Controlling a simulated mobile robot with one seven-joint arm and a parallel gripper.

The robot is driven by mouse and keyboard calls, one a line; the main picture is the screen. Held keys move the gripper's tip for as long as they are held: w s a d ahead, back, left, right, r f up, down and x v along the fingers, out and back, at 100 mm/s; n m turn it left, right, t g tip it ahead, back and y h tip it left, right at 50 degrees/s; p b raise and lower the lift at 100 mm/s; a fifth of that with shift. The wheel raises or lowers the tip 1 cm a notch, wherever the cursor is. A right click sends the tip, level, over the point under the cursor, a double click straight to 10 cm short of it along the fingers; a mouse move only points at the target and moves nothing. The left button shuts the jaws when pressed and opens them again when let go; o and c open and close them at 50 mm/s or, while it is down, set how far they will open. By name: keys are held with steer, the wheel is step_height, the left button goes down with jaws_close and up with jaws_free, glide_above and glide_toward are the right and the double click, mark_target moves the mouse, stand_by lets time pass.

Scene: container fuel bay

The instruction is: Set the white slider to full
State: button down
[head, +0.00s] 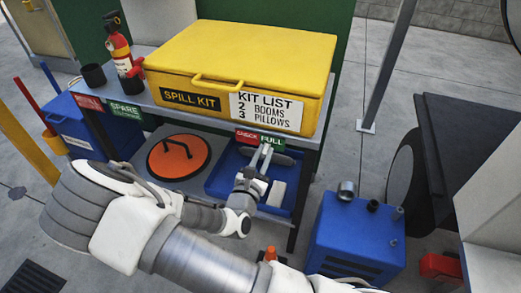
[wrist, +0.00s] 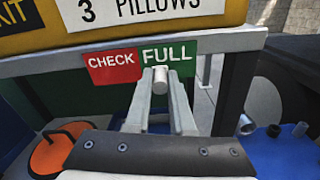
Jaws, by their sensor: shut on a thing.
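The white slider (wrist: 160,86) is a small pale knob in front of the sign strip in the wrist view. My gripper (wrist: 160,75) is shut on it, one finger on each side. The strip has a red CHECK part (wrist: 113,66) on the left and a green FULL part (wrist: 167,54) on the right. The slider stands in front of the lower left of the FULL part, close to the red border. In the head view my gripper (head: 262,154) reaches up to the strip's lower edge; the slider cannot be made out there.
A yellow spill kit box (head: 240,60) stands on the bench above the strip. Below are an orange round lid (head: 178,157) and a blue tray (head: 221,186). A blue box (head: 355,245) stands right of the bench. A fire extinguisher (head: 119,48) stands at the left.

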steer(key=shift+s+d, duration=0.35)
steer(key=shift+d, duration=0.5)
steer(key=c, duration=0.8)
jaws_free()
steer(key=shift+o, duration=0.2)
steer(key=shift+s+a, duration=0.1)
steer(key=shift+s, duration=0.05)
steer(key=p+v, duration=0.3)
steer(key=v, duration=1.4)
